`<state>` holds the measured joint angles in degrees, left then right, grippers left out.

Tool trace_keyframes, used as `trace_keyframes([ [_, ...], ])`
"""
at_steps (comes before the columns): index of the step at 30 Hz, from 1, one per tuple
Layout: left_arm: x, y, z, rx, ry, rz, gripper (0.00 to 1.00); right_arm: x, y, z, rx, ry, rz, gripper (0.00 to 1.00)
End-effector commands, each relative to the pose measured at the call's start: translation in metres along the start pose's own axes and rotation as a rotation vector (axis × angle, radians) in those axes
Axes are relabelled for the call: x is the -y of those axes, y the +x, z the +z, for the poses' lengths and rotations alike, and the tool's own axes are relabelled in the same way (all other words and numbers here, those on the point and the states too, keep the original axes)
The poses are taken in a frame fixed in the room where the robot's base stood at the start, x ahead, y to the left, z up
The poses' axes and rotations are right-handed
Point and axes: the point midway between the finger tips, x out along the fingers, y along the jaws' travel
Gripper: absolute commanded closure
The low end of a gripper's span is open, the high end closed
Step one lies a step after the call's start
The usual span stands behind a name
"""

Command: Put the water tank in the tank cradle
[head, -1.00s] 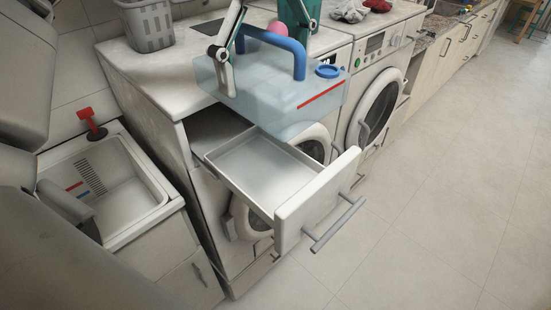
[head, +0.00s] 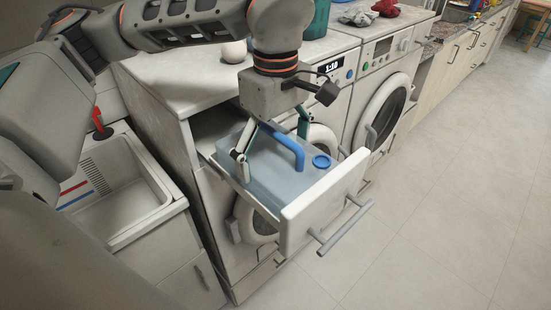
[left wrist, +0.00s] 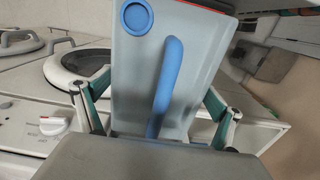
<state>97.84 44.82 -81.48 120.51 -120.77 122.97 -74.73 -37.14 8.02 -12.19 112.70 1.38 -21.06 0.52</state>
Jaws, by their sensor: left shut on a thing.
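The water tank (head: 261,169) is a translucent grey-blue box with a blue handle (head: 291,150) and a round blue cap (head: 321,161). It sits down inside the pulled-out drawer that forms the tank cradle (head: 300,218), its top close to the drawer's rim. Its underside is hidden, so I cannot tell whether it rests on the bottom. My left gripper (head: 271,150) is over the tank, shut on it, with one finger on each side. The left wrist view shows the tank (left wrist: 140,75) between both fingers. My right gripper is not in view.
A white sink (head: 135,190) with a red-handled thing (head: 101,127) is at the left. Washing machines (head: 377,105) stand behind and to the right. A pale ball (head: 234,52) and cloths (head: 360,16) lie on the tops. The floor at right is clear.

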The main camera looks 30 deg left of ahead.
Motion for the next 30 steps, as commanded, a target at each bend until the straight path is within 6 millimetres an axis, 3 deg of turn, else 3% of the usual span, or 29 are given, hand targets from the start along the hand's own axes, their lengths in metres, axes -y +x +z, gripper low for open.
trace_keyframes([
  [3,0.0,0.014,0.0,0.001,0.001,-0.001,0.62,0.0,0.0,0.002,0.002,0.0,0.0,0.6],
  [14,0.0,0.018,0.0,0.0,0.0,0.0,0.62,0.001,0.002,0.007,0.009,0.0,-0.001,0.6],
  [15,0.0,0.019,0.0,0.0,0.0,0.0,0.01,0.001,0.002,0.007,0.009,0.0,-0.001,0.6],
  [25,0.0,0.015,0.0,0.001,0.001,0.001,0.0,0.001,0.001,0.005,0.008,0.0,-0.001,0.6],
  [30,-0.001,-0.003,0.0,-0.001,0.0,0.004,0.0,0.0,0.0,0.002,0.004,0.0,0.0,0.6],
])
